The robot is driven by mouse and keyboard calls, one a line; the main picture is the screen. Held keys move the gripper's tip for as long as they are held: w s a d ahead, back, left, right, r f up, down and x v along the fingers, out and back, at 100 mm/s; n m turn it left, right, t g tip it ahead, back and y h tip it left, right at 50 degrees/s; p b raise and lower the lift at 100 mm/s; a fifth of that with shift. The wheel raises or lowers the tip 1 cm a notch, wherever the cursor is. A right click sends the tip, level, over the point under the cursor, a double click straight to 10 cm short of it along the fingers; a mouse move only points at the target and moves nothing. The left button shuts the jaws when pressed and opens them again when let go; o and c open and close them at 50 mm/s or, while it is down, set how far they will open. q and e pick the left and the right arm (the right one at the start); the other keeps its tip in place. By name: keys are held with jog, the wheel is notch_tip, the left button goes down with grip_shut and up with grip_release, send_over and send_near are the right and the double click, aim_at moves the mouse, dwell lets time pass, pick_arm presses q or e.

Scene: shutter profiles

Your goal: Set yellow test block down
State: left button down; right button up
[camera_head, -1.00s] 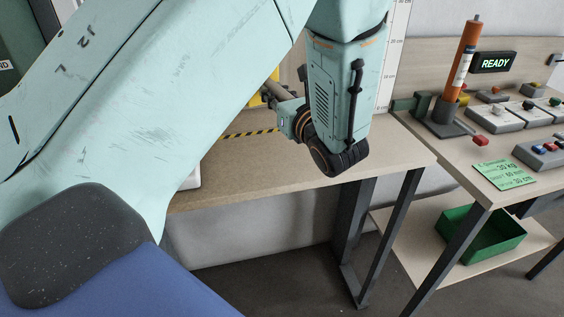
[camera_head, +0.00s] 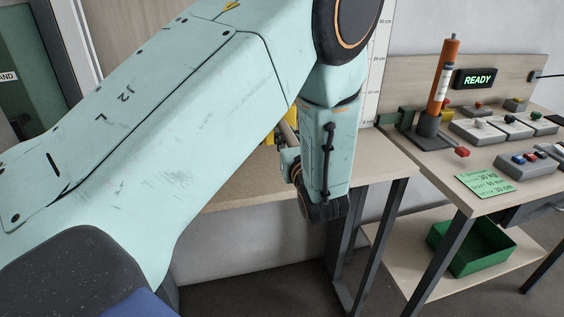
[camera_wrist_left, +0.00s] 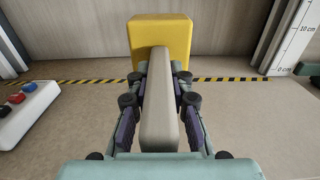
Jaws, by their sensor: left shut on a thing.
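The yellow test block (camera_wrist_left: 160,32) shows at the top middle of the left wrist view, with a grey-beige bar (camera_wrist_left: 159,110) running from it toward the camera. My left gripper (camera_wrist_left: 160,88) is shut on this bar, one finger on each side. In the head view my left gripper (camera_head: 287,138) is mostly hidden behind my wrist, over the wooden table (camera_head: 235,188). Only small yellow parts of the block (camera_head: 270,138) show there. I cannot tell whether the block touches the table. My right gripper is not in view.
A black-and-yellow striped line (camera_wrist_left: 80,81) crosses the tabletop near the block. A grey box with coloured buttons (camera_wrist_left: 25,112) lies at left. A height scale (camera_wrist_left: 294,40) stands at right. A second table (camera_head: 440,165) holds an orange cylinder (camera_head: 443,75) and control boxes.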

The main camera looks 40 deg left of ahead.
pick_arm(q)
jog(key=shift+w+d+f, duration=0.1)
jog(key=shift+d+f, duration=0.05)
jog(key=shift+f, duration=0.45)
jog(key=shift+d+f, duration=0.2)
jog(key=shift+f, duration=0.1)
jog(key=f, duration=0.3)
jog(key=shift+s+a+f+b, duration=0.15)
jog(key=shift+s+a+b, duration=0.15)
jog(key=shift+b, duration=0.1)
jog(key=shift+w+f, duration=0.1)
jog(key=shift+w, duration=0.1)
jog(key=shift+d, duration=0.25)
jog(key=shift+s, duration=0.2)
jog(key=c, duration=1.6)
grip_release()
jog(key=shift+a, duration=0.15)
jog(key=o, duration=0.4)
jog(key=shift+w+f, duration=0.15)
jog(key=shift+w, duration=0.05)
jog(key=shift+s, duration=0.15)
